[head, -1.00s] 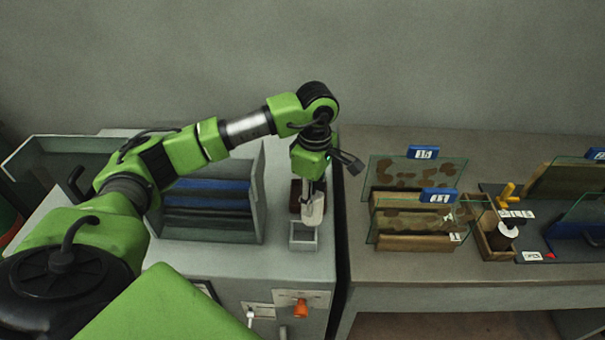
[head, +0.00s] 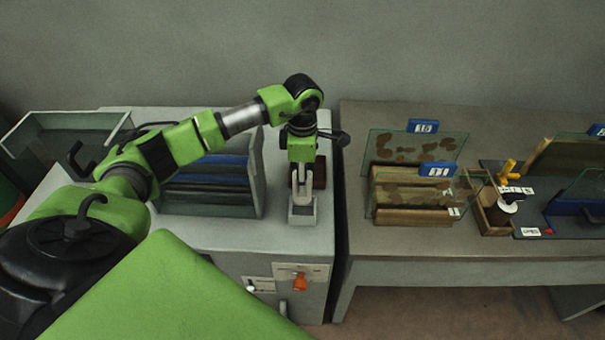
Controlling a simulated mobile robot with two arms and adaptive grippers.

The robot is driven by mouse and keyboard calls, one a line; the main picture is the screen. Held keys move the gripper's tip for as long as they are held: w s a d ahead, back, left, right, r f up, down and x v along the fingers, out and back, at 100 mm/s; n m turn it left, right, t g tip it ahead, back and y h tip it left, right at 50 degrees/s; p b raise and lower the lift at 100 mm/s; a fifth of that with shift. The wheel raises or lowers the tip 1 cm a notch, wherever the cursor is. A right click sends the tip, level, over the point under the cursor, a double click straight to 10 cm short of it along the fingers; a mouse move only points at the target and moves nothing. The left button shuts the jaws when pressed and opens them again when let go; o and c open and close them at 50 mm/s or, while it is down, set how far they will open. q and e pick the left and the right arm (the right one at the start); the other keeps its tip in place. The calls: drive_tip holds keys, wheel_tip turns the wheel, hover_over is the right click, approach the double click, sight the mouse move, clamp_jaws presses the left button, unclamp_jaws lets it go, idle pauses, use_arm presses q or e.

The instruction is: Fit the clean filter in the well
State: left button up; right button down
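My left gripper (head: 301,184) points straight down over the front right part of the grey machine top. Its narrow fingers appear closed on the pale clean filter (head: 302,197). The filter is right at the mouth of the small light-grey square well (head: 302,219). The gripper and filter cover much of the well's opening, so I cannot tell how deep the filter is or whether it touches the walls. My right gripper is not in view.
A dark reddish-brown box (head: 320,171) stands just behind the well. A grey bin with blue and dark slats (head: 215,190) is to the left. An orange knob (head: 300,282) is on the machine front. The right bench holds glass panels (head: 415,150) and a wooden caddy (head: 490,218).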

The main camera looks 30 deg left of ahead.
sight(303, 198)
use_arm(q)
drive_tip(key=shift+f+b, duration=2.55)
drive_tip(key=shift+f, duration=1.3)
drive_tip(key=shift+f+b, duration=0.25)
drive_tip(key=shift+b, duration=0.15)
drive_tip(key=o, duration=1.2)
drive_tip(key=shift+o, duration=0.2)
drive_tip(key=shift+r, duration=0.5)
wheel_tip(303, 198, up, 11)
